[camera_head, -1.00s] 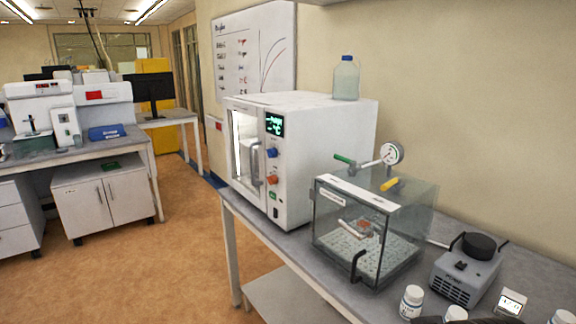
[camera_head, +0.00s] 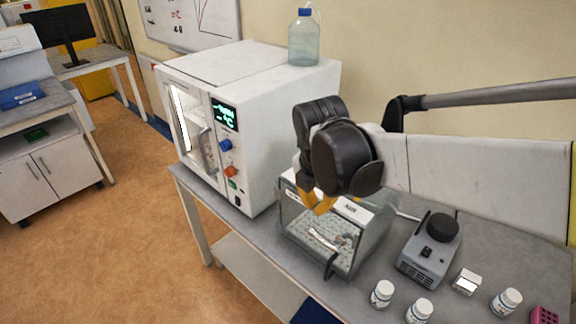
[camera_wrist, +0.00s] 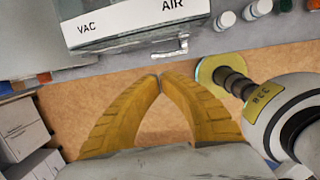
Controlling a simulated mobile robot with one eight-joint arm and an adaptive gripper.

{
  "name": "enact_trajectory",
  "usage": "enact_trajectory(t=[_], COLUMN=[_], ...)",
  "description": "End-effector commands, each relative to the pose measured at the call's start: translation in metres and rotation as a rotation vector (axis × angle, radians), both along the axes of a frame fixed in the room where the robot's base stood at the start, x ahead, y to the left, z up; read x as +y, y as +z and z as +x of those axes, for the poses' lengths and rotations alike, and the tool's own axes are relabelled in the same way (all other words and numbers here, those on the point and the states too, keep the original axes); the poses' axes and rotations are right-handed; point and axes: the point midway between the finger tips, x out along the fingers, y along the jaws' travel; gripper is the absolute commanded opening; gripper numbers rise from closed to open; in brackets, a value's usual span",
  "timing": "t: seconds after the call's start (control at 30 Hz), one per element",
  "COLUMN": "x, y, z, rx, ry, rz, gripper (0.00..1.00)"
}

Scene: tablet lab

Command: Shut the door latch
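A clear chamber (camera_head: 348,262) with a white labelled top strip stands on the grey bench. A black latch handle (camera_head: 330,265) sits at the right edge of its front and points downward. I cannot tell whether the door is fully closed. My gripper (camera_head: 320,207) has yellow fingers and hangs over the front top edge of the chamber, covering part of it. In the wrist view my gripper (camera_wrist: 160,77) has its fingertips together with nothing between them.
A white oven (camera_head: 240,110) with a blue-capped bottle (camera_head: 304,42) on top stands left of the chamber. A grey stirrer-like device (camera_head: 430,250), several white jars (camera_head: 382,293) and a pink rack (camera_head: 543,316) are to the right. The floor (camera_head: 110,240) in front is open.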

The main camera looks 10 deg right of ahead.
Motion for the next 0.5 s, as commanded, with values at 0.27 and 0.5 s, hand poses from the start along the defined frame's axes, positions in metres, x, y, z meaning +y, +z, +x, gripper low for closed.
enact_trajectory(t=[0.27,0.5], x=[-0.005,-0.009], y=[-0.050,-0.099], z=[0.010,0.020], rx=[-0.001,-0.001], ry=[-0.004,-0.004], rz=[0.001,0.001], gripper=[0.00,0.00])
